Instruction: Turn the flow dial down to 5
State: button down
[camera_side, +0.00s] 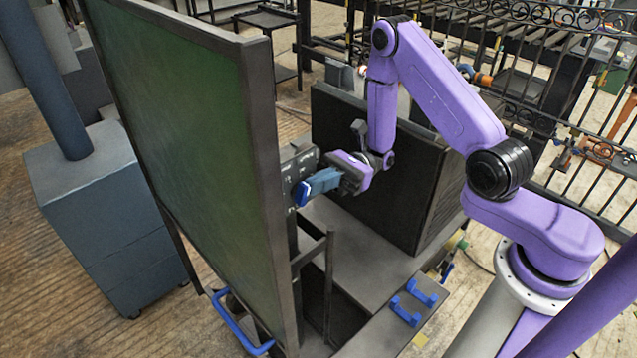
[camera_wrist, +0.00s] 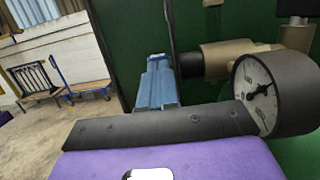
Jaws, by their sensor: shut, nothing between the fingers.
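My gripper (camera_side: 310,187) has blue fingers, shut and empty. In the side view the fingertips are close to a dark grey fitting (camera_side: 297,163) with small white marks, on the edge of the green panel. I cannot tell whether they touch it. In the wrist view the shut fingers (camera_wrist: 156,60) point toward the green panel. A round gauge (camera_wrist: 258,92) with a pale face and black needle is at the right of that view, to the right of the fingers. Its numbers are too small to read. The flow dial is not clearly seen; the fingers may hide it.
The tall green panel (camera_side: 190,110) stands left of my gripper in a dark frame. A large dark box (camera_side: 375,165) is behind my gripper. Tan pipe fittings (camera_wrist: 228,60) are above the gauge. Blue handles (camera_side: 413,300) are on the low surface at front right.

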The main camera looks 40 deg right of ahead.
aim_at(301, 189)
jog(key=shift+a+r+h, duration=0.1)
jog(key=shift+r+h, duration=0.45)
jog(key=shift+h, duration=0.55)
jog(key=h, duration=0.2)
jog(key=a+r+h, duration=0.1)
jog(key=h, duration=0.1)
jog(key=r+h, duration=0.1)
jog(key=h, duration=0.1)
jog(key=shift+a+r+h, duration=0.1)
jog(key=shift+a+h, duration=0.15)
jog(key=shift+h, duration=0.15)
jog(key=h, duration=0.1)
jog(key=a+h, duration=0.1)
jog(key=h, duration=0.2)
jog(key=shift+a+r, duration=0.2)
jog(key=shift+r, duration=0.1)
jog(key=shift+a, duration=0.6)
jog(key=shift+s+a, duration=0.15)
jog(key=shift+a, duration=0.05)
